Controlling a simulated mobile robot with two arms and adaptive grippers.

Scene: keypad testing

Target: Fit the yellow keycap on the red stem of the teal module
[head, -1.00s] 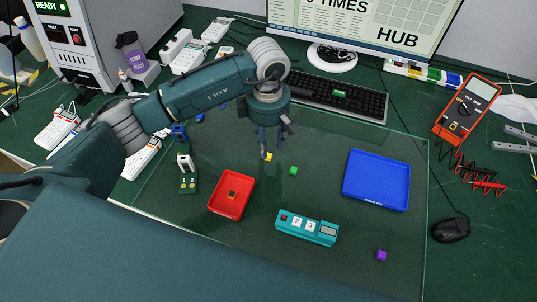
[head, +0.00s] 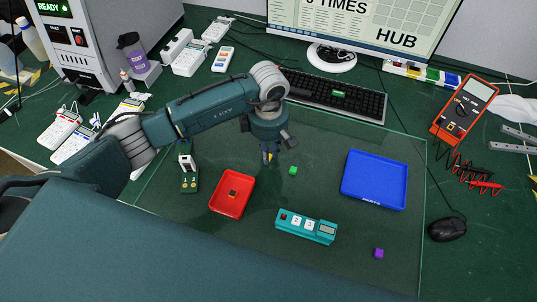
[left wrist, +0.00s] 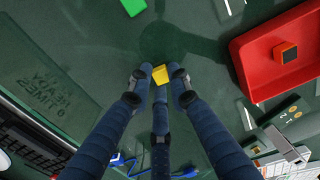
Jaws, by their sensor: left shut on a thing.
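The yellow keycap (left wrist: 160,75) is between the fingertips of my left gripper (left wrist: 159,82) in the left wrist view. The gripper is shut on it. In the head view my left gripper (head: 268,154) points down at the mat, and only a little of the keycap shows at its tips. I cannot tell whether the keycap touches the mat. The teal module (head: 291,232) lies in front and to the right of the gripper. It has a small red stem (head: 283,216) at its left end, white keys marked 2 and 3, and a grey display. My right gripper is not in view.
A red tray (head: 218,210) with a dark-and-orange cap stands left of the module. A blue tray (head: 404,185) is at the right. A green cap (head: 293,170) and a purple cap (head: 379,253) lie on the mat. The keyboard (head: 365,103) is behind.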

